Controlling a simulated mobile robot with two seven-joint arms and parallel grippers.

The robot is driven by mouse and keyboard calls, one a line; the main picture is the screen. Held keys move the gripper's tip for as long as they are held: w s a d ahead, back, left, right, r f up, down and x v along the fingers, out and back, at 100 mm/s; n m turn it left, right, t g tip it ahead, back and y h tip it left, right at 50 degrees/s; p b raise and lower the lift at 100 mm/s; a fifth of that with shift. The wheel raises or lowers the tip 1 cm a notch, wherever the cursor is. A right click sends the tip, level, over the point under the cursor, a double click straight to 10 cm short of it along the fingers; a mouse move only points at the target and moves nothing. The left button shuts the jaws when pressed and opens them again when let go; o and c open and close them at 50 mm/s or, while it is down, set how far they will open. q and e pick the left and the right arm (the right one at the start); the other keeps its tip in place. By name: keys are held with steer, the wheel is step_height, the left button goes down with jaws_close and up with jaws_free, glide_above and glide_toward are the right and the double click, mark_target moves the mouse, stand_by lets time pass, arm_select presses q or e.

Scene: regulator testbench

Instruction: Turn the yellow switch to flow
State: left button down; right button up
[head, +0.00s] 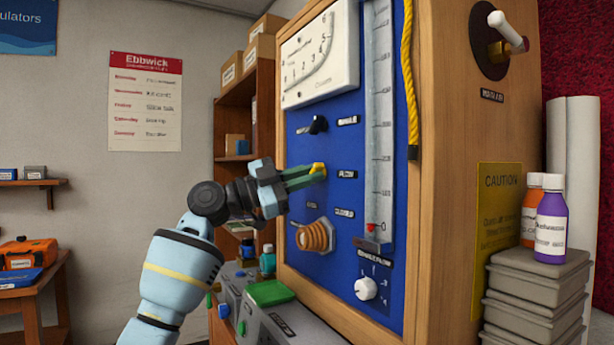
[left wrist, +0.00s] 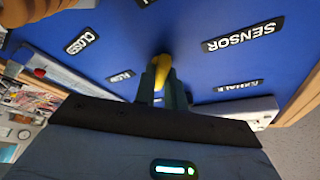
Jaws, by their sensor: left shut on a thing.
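The yellow switch (head: 318,169) is on the blue front panel (head: 330,218) of a wooden cabinet, just left of a small dark label reading FLOW. My left gripper (head: 314,173) is at the switch with its fingers shut on it. In the left wrist view, the yellow switch (left wrist: 162,72) shows between the two dark fingers of my left gripper (left wrist: 160,82). The fingers hide part of the switch, so its exact pointing direction is hard to tell. My right gripper is not in view.
A black switch (head: 318,124) sits above, a copper-coloured coiled fitting (head: 315,236) below, and a white knob (head: 366,288) lower right. A clear tube gauge (head: 380,130) runs up the panel's right side. Grey boxes (head: 262,312) stand beneath my arm.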

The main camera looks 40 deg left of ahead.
arm_select(q)
steer(key=shift+r+m, duration=0.1)
steer(key=shift+m, duration=0.2)
steer(key=c, duration=1.5)
jaws_free()
steer(key=shift+o, duration=0.2)
steer(key=shift+s+a, duration=0.1)
steer(key=b+v, duration=0.1)
steer(key=v, duration=0.6)
steer(key=shift+s+a, duration=0.2)
